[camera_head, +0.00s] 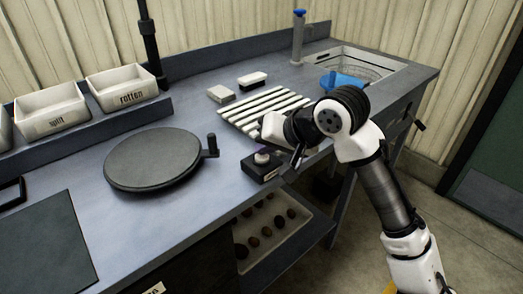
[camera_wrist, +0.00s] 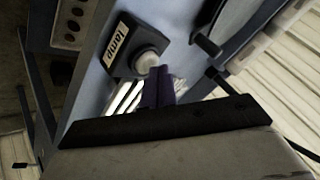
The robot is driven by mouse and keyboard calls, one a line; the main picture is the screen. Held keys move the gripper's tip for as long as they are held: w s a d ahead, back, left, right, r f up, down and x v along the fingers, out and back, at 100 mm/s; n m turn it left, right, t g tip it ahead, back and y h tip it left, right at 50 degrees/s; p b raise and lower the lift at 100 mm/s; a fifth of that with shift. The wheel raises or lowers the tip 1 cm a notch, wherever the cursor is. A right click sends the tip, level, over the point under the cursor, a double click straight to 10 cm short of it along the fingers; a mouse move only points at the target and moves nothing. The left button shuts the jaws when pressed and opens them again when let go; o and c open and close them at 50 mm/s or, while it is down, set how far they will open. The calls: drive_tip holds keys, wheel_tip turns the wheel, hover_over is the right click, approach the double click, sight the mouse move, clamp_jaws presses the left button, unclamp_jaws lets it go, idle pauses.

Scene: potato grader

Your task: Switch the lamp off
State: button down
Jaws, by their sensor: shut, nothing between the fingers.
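The lamp switch is a small black box (camera_head: 259,168) with a pale round knob (camera_head: 262,158) on top, at the front edge of the bench. In the wrist view the box has a white label reading "lamp" (camera_wrist: 120,40), and its knob (camera_wrist: 147,61) is close to my fingertips. My gripper (camera_wrist: 160,72) is shut and empty, its dark purplish fingers right beside the knob. I cannot tell whether they touch it. In the head view my wrist hides most of the fingers. The lamp itself is not clearly in view.
A round black turntable (camera_head: 155,160) with an upright crank handle (camera_head: 212,145) is left of the switch. White slats (camera_head: 262,108) lie behind it. Bins marked "split" (camera_head: 55,122) and "rotten" (camera_head: 128,97), a black post (camera_head: 150,40) and a sink (camera_head: 372,62) are farther back.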

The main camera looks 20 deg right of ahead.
sight(265, 158)
drive_tip(key=shift+r, duration=0.2)
wheel_tip(265, 158, up, 6)
drive_tip(key=p, duration=0.5)
drive_tip(key=shift+r, duration=0.1)
idle(0.5)
